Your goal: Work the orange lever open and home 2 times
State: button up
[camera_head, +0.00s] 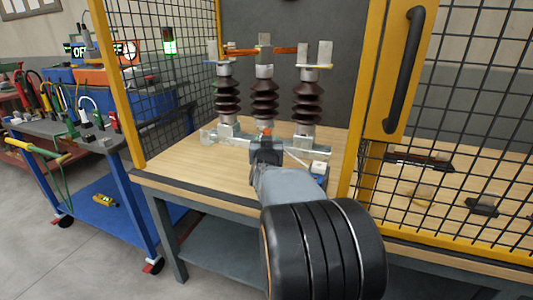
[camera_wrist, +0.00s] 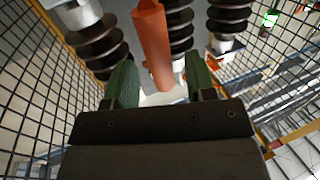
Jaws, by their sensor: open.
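The orange lever (camera_wrist: 153,45) hangs into the wrist view from the top centre. Its lower end lies between the green fingertips of my gripper (camera_wrist: 160,80), with gaps at both sides. My gripper is open and not closed on it. In the head view my gripper (camera_head: 266,147) is in front of the insulators' base, and only a small orange tip of the lever (camera_head: 267,131) shows above it. The isolator has three dark ribbed insulators (camera_head: 264,100) on a metal base (camera_head: 211,137). Orange bars (camera_head: 240,52) run across the top between the posts.
The isolator stands on a wooden bench (camera_head: 185,167) inside a yellow-framed mesh cage (camera_head: 119,75). A small white-topped box (camera_head: 319,169) is right of my gripper. A mesh door with a black handle (camera_head: 403,70) is on the right. A blue tool cart (camera_head: 139,207) stands left.

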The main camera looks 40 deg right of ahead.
jog(key=p+v, duration=0.1)
jog(key=v, duration=0.9)
jog(key=shift+p, duration=0.4)
jog(key=shift+s+a, duration=0.1)
